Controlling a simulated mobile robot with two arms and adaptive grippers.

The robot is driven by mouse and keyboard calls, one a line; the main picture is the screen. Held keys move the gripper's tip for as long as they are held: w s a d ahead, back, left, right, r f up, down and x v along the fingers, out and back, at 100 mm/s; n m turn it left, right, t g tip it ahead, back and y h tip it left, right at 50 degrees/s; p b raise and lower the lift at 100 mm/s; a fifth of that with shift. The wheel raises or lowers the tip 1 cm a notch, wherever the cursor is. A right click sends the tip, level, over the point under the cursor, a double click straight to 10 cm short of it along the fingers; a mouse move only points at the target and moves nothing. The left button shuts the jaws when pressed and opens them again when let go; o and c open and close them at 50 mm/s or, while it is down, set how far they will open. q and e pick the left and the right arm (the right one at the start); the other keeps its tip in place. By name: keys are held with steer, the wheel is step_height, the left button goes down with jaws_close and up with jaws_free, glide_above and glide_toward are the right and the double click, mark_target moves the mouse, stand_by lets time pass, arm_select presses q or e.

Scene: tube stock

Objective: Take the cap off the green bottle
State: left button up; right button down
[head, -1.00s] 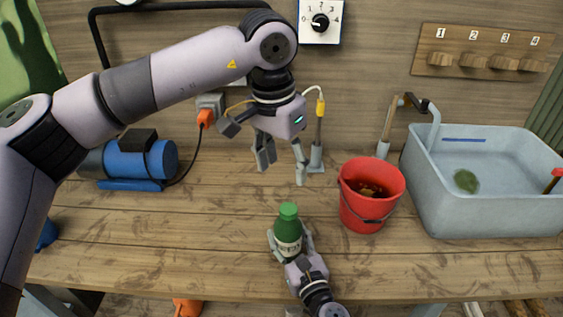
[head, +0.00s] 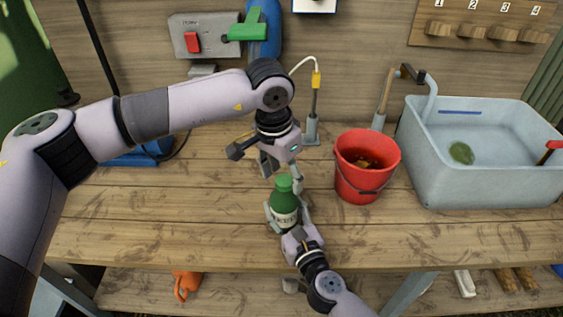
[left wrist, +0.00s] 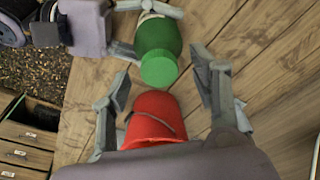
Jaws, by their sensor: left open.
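The green bottle (head: 285,214) with a white label and green cap (head: 283,184) stands upright near the bench's front edge. My right gripper (head: 286,218) is around the bottle's body and appears shut on it. My left gripper (head: 283,175) is open, pointing down just above and behind the cap, with nothing between its fingers. In the left wrist view the cap (left wrist: 158,68) lies between the open fingers, towards the far side, and the bottle (left wrist: 157,36) is gripped by my right gripper's fingers.
A red bucket (head: 365,172) stands right of the bottle, with a blue-grey basin (head: 470,190) beyond it. A metal post (head: 312,130) with a yellow connector stands behind.

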arm_select(q)
steer(key=shift+f, duration=0.25)
